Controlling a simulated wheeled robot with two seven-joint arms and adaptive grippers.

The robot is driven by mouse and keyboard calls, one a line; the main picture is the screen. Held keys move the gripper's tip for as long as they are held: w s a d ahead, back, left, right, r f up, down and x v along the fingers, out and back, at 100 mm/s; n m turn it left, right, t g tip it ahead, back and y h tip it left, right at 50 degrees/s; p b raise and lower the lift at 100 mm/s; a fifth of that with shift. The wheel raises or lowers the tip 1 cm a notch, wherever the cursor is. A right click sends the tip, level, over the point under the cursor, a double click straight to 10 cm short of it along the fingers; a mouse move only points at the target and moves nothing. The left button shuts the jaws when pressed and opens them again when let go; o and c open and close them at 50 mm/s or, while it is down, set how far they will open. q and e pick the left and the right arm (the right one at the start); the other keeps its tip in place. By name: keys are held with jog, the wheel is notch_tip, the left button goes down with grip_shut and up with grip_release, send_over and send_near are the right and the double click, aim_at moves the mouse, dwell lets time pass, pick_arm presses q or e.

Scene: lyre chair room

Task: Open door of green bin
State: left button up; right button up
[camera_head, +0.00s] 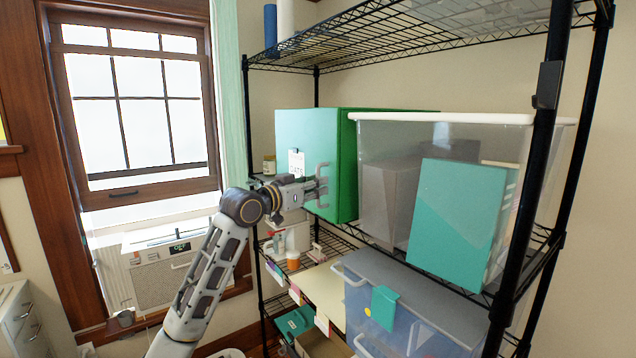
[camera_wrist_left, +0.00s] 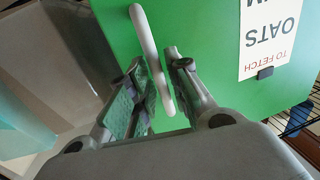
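The green bin (camera_head: 346,170) stands on the middle shelf, its lighter door face (camera_head: 300,135) toward the window side. A pale bar handle (camera_head: 323,172) sits on the door, which looks closed. My left gripper (camera_head: 314,187) is at this handle. In the left wrist view the handle (camera_wrist_left: 148,38) runs between the two fingers (camera_wrist_left: 157,72), with small gaps visible beside it; the fingers are apart and around it. A label reading "OATS" (camera_wrist_left: 268,38) is on the green door, held by a dark clip (camera_wrist_left: 265,72). My right gripper is not in view.
A clear tub (camera_head: 385,140) with a teal box (camera_head: 458,220) stands right beside the bin. The black wire rack has posts (camera_head: 545,150) at right. A window and air conditioner (camera_head: 165,270) are left.

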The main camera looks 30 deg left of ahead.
pick_arm(q)
jog(key=shift+w+d, duration=0.15)
jog(key=shift+w, duration=0.35)
grip_shut()
